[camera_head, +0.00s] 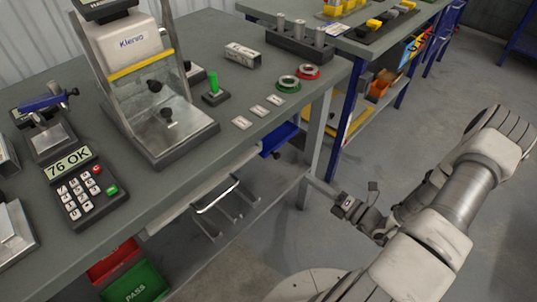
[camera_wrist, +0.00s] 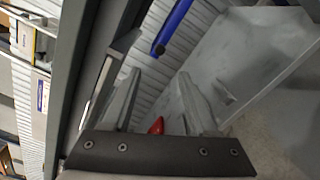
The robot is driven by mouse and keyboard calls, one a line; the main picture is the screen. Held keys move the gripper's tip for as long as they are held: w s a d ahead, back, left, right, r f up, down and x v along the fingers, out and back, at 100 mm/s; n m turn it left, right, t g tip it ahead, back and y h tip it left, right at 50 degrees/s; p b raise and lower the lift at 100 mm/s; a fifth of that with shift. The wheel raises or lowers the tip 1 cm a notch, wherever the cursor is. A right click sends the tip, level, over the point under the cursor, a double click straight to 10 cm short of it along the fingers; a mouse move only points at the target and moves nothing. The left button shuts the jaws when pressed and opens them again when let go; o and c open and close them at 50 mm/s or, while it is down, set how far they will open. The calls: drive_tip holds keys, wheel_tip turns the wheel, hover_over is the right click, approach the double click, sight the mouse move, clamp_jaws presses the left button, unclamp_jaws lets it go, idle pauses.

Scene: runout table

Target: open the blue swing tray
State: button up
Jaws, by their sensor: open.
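The blue swing tray (camera_head: 281,138) sits under the table's edge near its right corner. Only part of it shows below the tabletop, with a dark knob at its lower end. In the wrist view the tray (camera_wrist: 174,26) is a narrow blue bar with the dark knob at its near end, ahead of the fingertips. My gripper (camera_head: 357,192) is to the right of and below the tray, beyond the table leg in the picture. Its two fingers (camera_wrist: 159,74) are apart, with nothing held between them and a gap to the knob.
A table leg (camera_head: 316,140) stands between tray and gripper in the head view. A bright metal handle (camera_head: 217,196) hangs under the table, left of the tray. Red (camera_head: 113,259) and green (camera_head: 134,281) bins sit below.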

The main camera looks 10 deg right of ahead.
sight(275, 155)
drive_tip(key=b+x, duration=0.2)
drive_tip(key=x, duration=1.5)
drive_tip(key=shift+w+a+b, duration=0.1)
drive_tip(key=shift+b, duration=0.25)
clamp_jaws()
idle(0.6)
